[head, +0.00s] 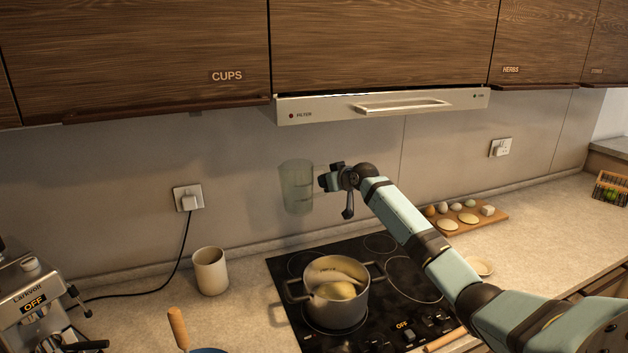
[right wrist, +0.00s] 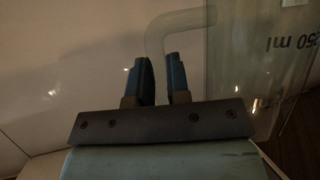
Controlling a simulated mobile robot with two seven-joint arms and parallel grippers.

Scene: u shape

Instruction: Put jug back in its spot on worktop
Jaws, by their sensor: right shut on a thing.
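A translucent, pale greenish jug (head: 296,188) is held upright in the air above the back left of the hob, in front of the backsplash. My right gripper (head: 326,181) is to the right of the jug, shut on its handle. In the right wrist view the fingers (right wrist: 162,82) are at the curved handle (right wrist: 172,32). The jug's clear wall (right wrist: 280,65) there bears a "250 ml" mark. The worktop (head: 240,318) runs along the wall on both sides of the hob. My left gripper does not show.
A steel pot (head: 337,308) with food in it stands on the black hob (head: 405,275). A beige cup (head: 210,271) stands left of the hob, and a coffee machine (head: 35,310) is at far left. A wooden board (head: 463,217) holds several eggs and other items. The cooker hood (head: 385,104) hangs above.

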